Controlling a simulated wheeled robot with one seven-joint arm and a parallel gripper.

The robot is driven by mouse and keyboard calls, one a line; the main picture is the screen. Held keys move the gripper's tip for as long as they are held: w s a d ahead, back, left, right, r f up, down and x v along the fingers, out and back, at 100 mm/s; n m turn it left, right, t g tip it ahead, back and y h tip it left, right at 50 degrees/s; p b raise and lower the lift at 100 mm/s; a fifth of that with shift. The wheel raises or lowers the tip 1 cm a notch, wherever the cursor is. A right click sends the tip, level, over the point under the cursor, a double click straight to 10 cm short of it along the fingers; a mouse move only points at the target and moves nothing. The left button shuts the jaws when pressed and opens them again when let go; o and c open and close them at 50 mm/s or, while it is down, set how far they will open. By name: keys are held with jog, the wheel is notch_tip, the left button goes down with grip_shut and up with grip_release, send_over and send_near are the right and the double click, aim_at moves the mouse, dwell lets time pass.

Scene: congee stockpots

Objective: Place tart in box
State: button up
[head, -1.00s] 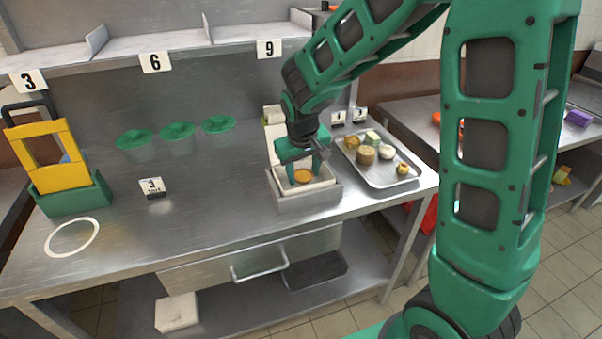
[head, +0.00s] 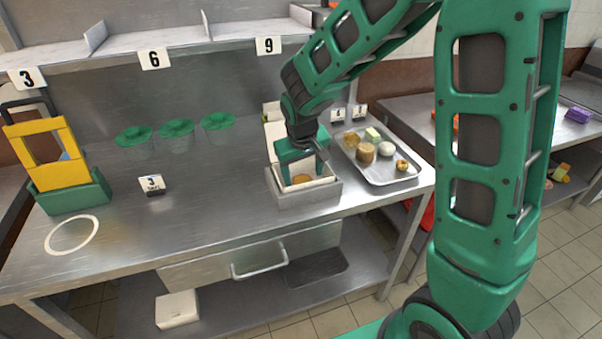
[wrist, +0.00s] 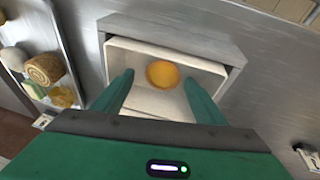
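The tart (head: 301,179) is a small round orange-yellow piece. It lies inside the open white box (wrist: 205,70), near one wall, and it also shows in the wrist view (wrist: 162,74). The box sits in a grey holder (head: 310,199) at the counter's front right. My gripper (head: 302,177) points down over the box. In the wrist view its two green fingers (wrist: 160,88) are spread wide, with a clear gap between each of them and the tart. Nothing is held between the fingers.
A metal tray (head: 398,178) with several pastries stands right of the box. Several green-topped cups (head: 177,130) stand along the back wall. A yellow frame in a green base (head: 75,195) is at the left.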

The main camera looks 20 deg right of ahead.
jog(key=shift+r, duration=0.6)
jog(key=v, duration=1.2)
jog(key=s+d+m+g, duration=0.2)
jog(key=s+d+m, duration=0.2)
jog(key=s+d, duration=0.9)
jog(key=s+d+f+m+y, duration=0.1)
jog(key=s+d, duration=0.2)
jog(key=s, duration=0.5)
jog(key=s+d+f+m+g, duration=0.1)
jog(key=s+d+f+m, duration=0.1)
jog(key=s, duration=0.5)
jog(key=shift+s+d+y, duration=0.4)
jog(key=shift+d, duration=0.05)
